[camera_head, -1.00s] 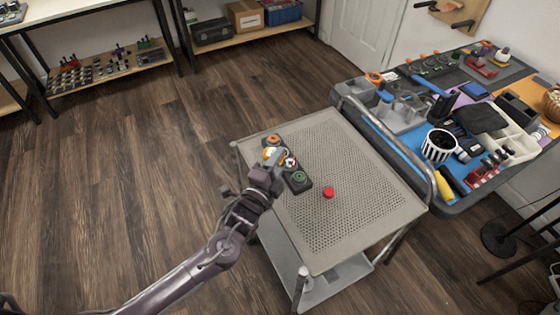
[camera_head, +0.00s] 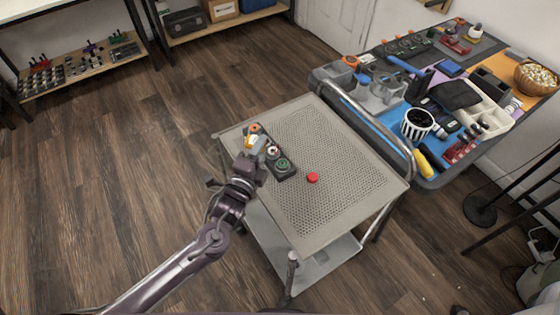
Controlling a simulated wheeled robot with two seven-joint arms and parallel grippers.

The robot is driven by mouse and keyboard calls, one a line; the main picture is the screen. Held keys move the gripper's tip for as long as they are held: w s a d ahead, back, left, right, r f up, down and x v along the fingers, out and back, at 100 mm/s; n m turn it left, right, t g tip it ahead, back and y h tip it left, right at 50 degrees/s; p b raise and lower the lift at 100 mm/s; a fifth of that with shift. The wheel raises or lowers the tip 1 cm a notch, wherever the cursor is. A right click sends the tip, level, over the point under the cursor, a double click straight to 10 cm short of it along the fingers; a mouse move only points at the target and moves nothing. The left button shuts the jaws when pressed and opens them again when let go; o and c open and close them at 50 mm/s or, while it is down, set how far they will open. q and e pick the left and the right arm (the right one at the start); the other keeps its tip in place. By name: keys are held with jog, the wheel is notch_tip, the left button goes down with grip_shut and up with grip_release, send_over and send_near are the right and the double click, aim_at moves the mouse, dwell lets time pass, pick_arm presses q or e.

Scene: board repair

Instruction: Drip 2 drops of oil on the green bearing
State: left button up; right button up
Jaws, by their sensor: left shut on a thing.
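A dark block (camera_head: 286,173) with several coloured bearings lies on the perforated top of a grey cart (camera_head: 325,135). The green bearing (camera_head: 283,164) is at its near right end. A red-and-white bearing (camera_head: 273,152) is in the middle and an orange one (camera_head: 254,128) at the far end. My left gripper (camera_head: 250,157) is shut on a small white and orange thing, seemingly the oil bottle (camera_head: 255,143), beside the block's left side. Its tip is too small to make out, and no drop of oil shows. My right gripper is out of view.
A round red piece (camera_head: 312,178) lies on the cart right of the block. Most of the cart top is clear.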

pick_arm(q)
jog(key=shift+d+r+m+p, duration=0.1)
jog(key=shift+r+m+p, duration=0.6)
jog(key=shift+m+p, duration=0.35)
jog(key=shift+r+m+p, duration=0.35)
jog(key=shift+m+p, duration=0.05)
jog(key=shift+m, duration=0.45)
jog(key=shift+f, duration=0.1)
dwell(1.6)
